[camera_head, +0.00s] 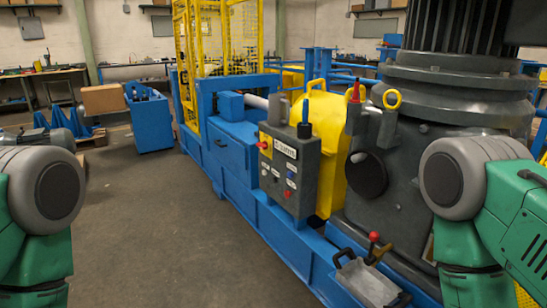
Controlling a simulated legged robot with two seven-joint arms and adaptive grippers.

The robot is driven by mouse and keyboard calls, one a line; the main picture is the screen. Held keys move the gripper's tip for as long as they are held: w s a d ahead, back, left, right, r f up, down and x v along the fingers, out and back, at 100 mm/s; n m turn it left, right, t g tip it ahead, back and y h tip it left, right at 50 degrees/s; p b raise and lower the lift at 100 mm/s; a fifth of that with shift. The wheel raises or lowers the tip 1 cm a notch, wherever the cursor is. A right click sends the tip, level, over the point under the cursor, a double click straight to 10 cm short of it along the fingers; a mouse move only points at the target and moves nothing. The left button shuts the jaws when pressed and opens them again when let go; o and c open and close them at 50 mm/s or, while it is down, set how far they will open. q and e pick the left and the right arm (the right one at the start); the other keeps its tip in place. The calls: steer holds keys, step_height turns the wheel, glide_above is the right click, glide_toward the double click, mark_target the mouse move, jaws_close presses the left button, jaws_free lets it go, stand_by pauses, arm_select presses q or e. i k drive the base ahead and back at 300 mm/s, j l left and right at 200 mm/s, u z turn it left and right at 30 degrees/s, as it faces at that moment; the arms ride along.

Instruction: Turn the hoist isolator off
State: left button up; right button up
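A grey control box (289,167) stands in the middle, mounted on the blue machine frame. Its face has a yellow plate with a red knob (262,145) at the upper left, a white label (285,148) too small to read surely, and several small buttons lower down. I cannot tell for certain which control is the hoist isolator, or its setting. A blue-topped lever (304,118) rises above the box. Green and grey links of my arms show at the left and right edges. Neither gripper is in view, and nothing of mine touches the box.
The blue frame (262,208) runs diagonally through the middle. A large grey motor housing (452,95) stands at the right, with a red-knobbed lever (374,237) and metal tray (368,282) below. A yellow cover (331,130) is behind the box. The floor (160,230) at left is clear.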

mark_target(264, 146)
steer(key=i, duration=0.25)
steer(key=i+j+z, duration=0.1)
steer(key=z, duration=0.35)
steer(key=i+j+z, duration=0.15)
steer(key=z, duration=0.25)
steer(key=i+j+z, duration=0.1)
steer(key=z, duration=0.35)
steer(key=k+j, duration=0.05)
steer(key=j, duration=0.05)
